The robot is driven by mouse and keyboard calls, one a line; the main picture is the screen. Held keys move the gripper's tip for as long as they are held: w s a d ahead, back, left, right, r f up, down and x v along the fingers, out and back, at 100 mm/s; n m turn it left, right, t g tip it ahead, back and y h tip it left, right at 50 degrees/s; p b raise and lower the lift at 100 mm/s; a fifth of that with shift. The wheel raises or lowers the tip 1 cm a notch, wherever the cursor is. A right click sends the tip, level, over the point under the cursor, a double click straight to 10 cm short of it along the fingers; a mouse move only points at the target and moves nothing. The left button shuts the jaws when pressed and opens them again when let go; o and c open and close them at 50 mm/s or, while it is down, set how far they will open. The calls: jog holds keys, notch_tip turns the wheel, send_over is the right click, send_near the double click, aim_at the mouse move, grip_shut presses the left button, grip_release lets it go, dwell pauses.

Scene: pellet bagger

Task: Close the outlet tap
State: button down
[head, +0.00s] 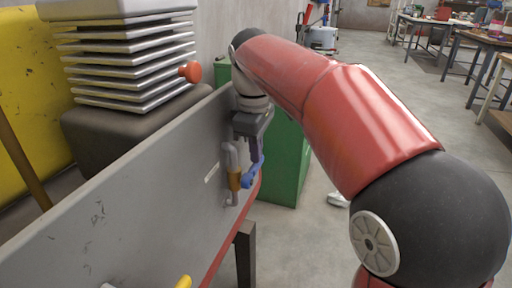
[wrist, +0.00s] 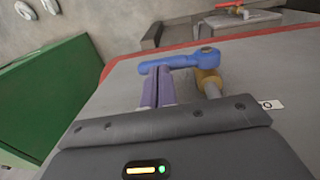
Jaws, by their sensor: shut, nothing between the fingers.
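The outlet tap has a brass body (head: 234,181) on a grey pipe (head: 231,158) that stands off a grey panel. Its blue lever (head: 253,175) slants up and right from the body in the head view. In the wrist view the blue lever (wrist: 180,62) reaches left from its pivot above the brass body (wrist: 208,80). My gripper (head: 257,158) is beside the tap, with its purple fingers together and empty. In the wrist view the fingertips (wrist: 158,72) are right at the lever's near side; I cannot tell whether they touch it.
The grey panel (head: 130,205) with a red lower edge fills the left. A green cabinet (head: 290,160) stands behind my gripper. A finned grey stack (head: 130,60) and an orange knob (head: 190,71) are above the panel. Another tap with a red handle (wrist: 232,4) shows farther off.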

jog(key=shift+w+d+f, duration=0.1)
jog(key=shift+f, duration=0.55)
jog(key=shift+r, duration=0.1)
